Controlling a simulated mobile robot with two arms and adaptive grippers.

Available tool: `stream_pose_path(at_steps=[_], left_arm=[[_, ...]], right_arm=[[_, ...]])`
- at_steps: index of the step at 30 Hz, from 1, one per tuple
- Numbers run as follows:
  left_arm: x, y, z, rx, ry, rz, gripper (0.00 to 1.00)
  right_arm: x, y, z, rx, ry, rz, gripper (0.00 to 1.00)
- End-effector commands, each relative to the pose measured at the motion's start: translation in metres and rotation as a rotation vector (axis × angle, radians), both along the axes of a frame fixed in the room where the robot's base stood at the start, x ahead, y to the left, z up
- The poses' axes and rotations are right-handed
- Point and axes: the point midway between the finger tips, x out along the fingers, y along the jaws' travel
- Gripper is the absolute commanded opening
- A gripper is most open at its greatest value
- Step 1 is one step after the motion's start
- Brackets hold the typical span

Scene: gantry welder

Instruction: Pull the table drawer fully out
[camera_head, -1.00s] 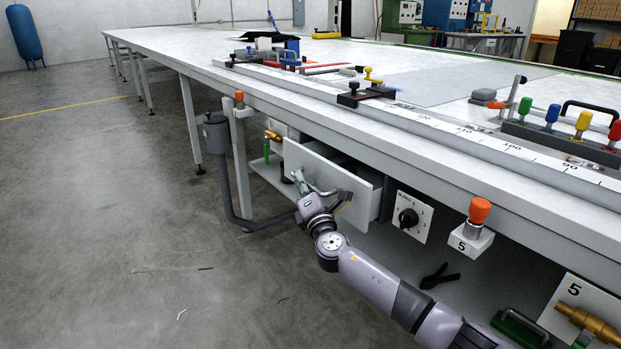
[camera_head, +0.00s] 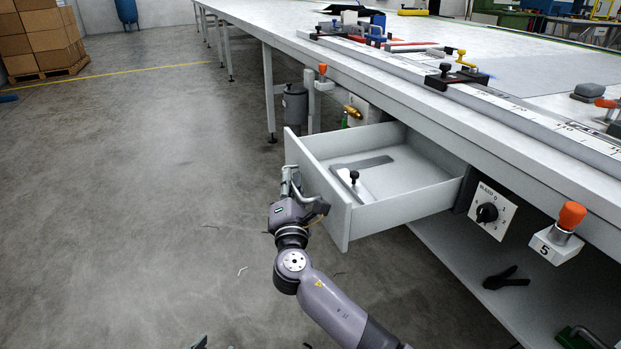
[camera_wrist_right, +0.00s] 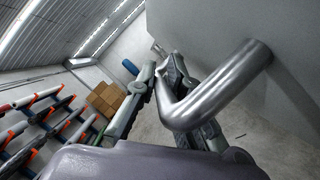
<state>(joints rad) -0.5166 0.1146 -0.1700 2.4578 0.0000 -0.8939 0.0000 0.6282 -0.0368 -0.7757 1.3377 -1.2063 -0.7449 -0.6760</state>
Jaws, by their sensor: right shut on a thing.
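The white table drawer (camera_head: 385,207) stands well out from under the front edge of the long table (camera_head: 420,99). Its inside is open to view and holds a grey angled piece and a small white block with a black knob (camera_head: 353,181). My right gripper (camera_head: 290,184) is at the outer side of the drawer front. In the right wrist view, my right gripper (camera_wrist_right: 170,95) is shut on the drawer's bent metal handle (camera_wrist_right: 222,85). The handle is mostly hidden by the gripper in the head view.
A dial plate (camera_head: 492,211) and an orange-knobbed block marked 5 (camera_head: 556,246) are on the table front, right of the drawer. A lower shelf (camera_head: 480,300) lies below. Open grey floor (camera_head: 170,220) is left of the drawer.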

Motion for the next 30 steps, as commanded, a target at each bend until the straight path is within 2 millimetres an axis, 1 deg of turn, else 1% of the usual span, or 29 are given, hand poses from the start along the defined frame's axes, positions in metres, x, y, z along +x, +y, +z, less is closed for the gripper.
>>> stream_pose_path(at_steps=[1,6,18,19,22,23,30], left_arm=[[0.002,-0.0011,0.0016,-0.004,-0.016,-0.001,0.35],[0.0061,-0.0029,0.0076,-0.012,-0.05,-0.003,0.35],[0.0072,-0.0035,0.0095,-0.014,-0.059,-0.004,0.35],[0.0072,-0.0035,0.0094,-0.014,-0.059,-0.004,0.35],[0.0072,-0.0036,0.0093,-0.014,-0.059,-0.004,0.35],[0.0071,-0.0036,0.0092,-0.014,-0.059,-0.004,0.35],[0.0071,-0.0033,0.0093,-0.014,-0.058,-0.004,0.35]], right_arm=[[-0.0019,0.0053,-0.0018,0.001,0.003,0.001,0.0],[-0.0049,0.0133,-0.0018,-0.001,0.003,-0.002,0.0],[-0.0055,0.015,-0.0015,-0.001,0.003,-0.002,0.0],[-0.0055,0.015,-0.0015,-0.001,0.002,-0.003,0.1],[-0.0054,0.0149,-0.0015,-0.001,0.003,-0.002,0.17],[-0.0054,0.0149,-0.0014,-0.001,0.003,-0.002,0.18],[-0.0054,0.0151,-0.0007,-0.001,0.002,-0.001,0.18]])
